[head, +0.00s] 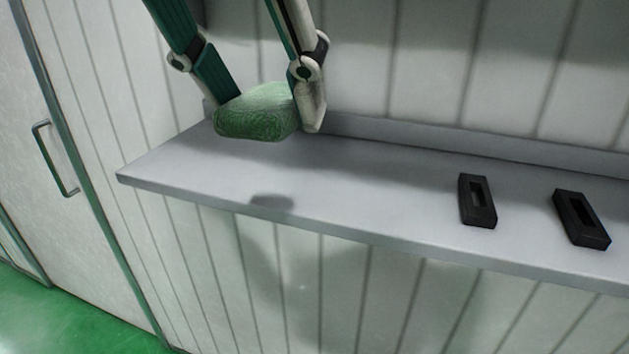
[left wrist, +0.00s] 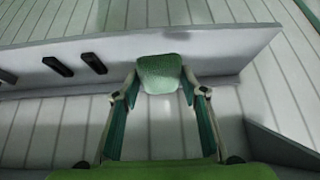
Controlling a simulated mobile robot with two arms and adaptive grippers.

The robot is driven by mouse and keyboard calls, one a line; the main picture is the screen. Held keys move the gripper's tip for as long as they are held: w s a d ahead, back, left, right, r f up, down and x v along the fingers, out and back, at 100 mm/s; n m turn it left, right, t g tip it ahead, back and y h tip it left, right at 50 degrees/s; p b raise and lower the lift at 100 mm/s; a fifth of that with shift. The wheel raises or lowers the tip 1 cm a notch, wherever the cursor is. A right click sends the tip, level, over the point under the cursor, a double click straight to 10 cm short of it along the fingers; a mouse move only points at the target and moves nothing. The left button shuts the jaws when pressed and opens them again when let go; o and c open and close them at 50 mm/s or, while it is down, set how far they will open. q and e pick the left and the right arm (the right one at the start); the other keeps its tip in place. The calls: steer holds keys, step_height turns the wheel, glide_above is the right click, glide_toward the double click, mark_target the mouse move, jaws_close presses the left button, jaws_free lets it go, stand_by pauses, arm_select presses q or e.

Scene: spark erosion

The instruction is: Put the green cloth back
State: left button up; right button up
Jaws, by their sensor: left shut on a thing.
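The green cloth (head: 258,112) is a rounded, bunched bundle near the left end of the grey shelf (head: 360,180). My left gripper (head: 268,116) is shut on the cloth, with one finger on each side of it. The cloth appears to be held above the shelf, as a dark shadow lies on the shelf apart from it. In the left wrist view the cloth (left wrist: 161,74) sits between the two fingertips of the left gripper (left wrist: 160,80). My right gripper does not show.
Two black rectangular blocks with slots, one (head: 477,201) nearer and one (head: 581,219) farther right, lie on the shelf. A ribbed pale wall (head: 430,60) rises behind. The shelf between cloth and blocks is clear. A door handle (head: 56,158) is at the left.

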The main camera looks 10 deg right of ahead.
arm_select(q)
steer(key=shift+w+d+f, duration=0.1)
steer(key=shift+w, duration=0.15)
steer(key=p, duration=0.3)
glide_toward(331, 178)
steer(key=shift+w+d+f+p, duration=0.15)
steer(key=shift+w+d+p, duration=0.15)
steer(key=shift+w, duration=0.2)
steer(key=shift+w+d+f+p, duration=0.1)
steer(key=shift+w+d+p, duration=0.15)
steer(key=shift+w, duration=0.2)
steer(key=shift+w+f, duration=0.3)
steer(key=shift+f, duration=0.1)
steer(key=f, duration=0.3)
steer(key=shift+w+d+f+p, duration=0.1)
steer(key=shift+w+d+p, duration=0.05)
steer(key=shift+d+p, duration=0.2)
steer(key=shift+f, duration=0.25)
steer(key=shift+a, duration=0.15)
steer(key=shift+f, duration=0.2)
steer(key=o, duration=1.1)
steer(key=shift+r, duration=0.1)
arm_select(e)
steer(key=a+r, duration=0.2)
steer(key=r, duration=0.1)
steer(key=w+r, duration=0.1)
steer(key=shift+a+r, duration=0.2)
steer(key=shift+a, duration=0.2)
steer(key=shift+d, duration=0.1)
